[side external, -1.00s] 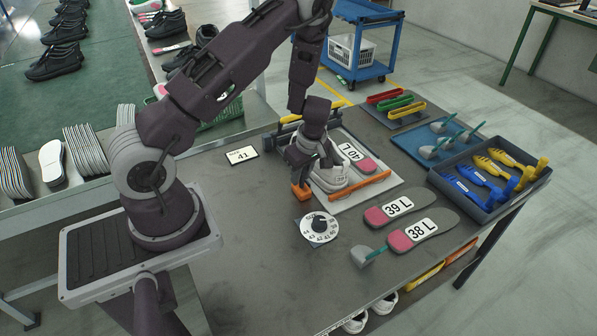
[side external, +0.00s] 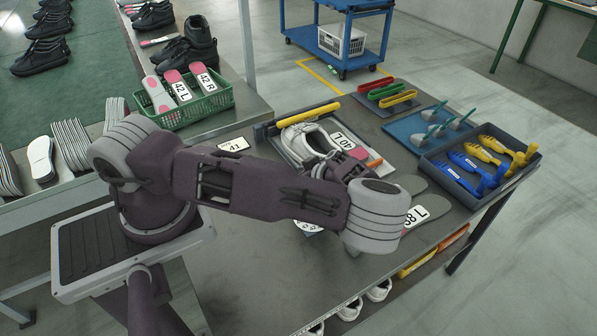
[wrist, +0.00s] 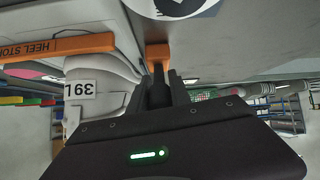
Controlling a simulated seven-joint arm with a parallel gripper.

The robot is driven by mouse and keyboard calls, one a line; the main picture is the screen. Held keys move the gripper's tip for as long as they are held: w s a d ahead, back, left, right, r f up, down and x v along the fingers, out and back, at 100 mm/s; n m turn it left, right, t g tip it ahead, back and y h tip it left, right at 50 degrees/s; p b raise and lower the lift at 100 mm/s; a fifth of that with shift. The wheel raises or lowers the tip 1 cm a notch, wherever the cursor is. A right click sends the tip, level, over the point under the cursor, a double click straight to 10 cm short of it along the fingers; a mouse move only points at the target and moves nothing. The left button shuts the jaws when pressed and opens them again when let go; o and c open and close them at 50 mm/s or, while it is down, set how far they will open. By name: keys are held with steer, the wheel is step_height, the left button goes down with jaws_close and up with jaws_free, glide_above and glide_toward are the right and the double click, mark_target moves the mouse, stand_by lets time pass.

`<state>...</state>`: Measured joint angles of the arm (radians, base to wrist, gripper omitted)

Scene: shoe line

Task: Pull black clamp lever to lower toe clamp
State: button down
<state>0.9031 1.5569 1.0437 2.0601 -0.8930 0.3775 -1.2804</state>
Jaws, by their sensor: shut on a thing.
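My gripper (wrist: 160,86) shows in the wrist view, its two dark fingers shut on a narrow black part, apparently the black clamp lever, which is mostly hidden between them. An orange block (wrist: 157,51) lies just beyond the fingertips. My arm hides the gripper and lever in the side view. I cannot make out the toe clamp's height.
An orange heel stop bar (wrist: 58,47) runs beside the shoe, close left of my gripper. A white dial (wrist: 170,6) lies at the top edge of the wrist view. A grey bin (side external: 470,181) of blue and yellow tools and a blue mat (side external: 405,132) stand to the right.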

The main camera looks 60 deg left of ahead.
steer(key=shift+d+f, duration=0.1)
steer(key=shift+f, duration=0.05)
stand_by(0.3)
steer(key=c, duration=1.2)
jaws_free()
steer(key=v, duration=0.7)
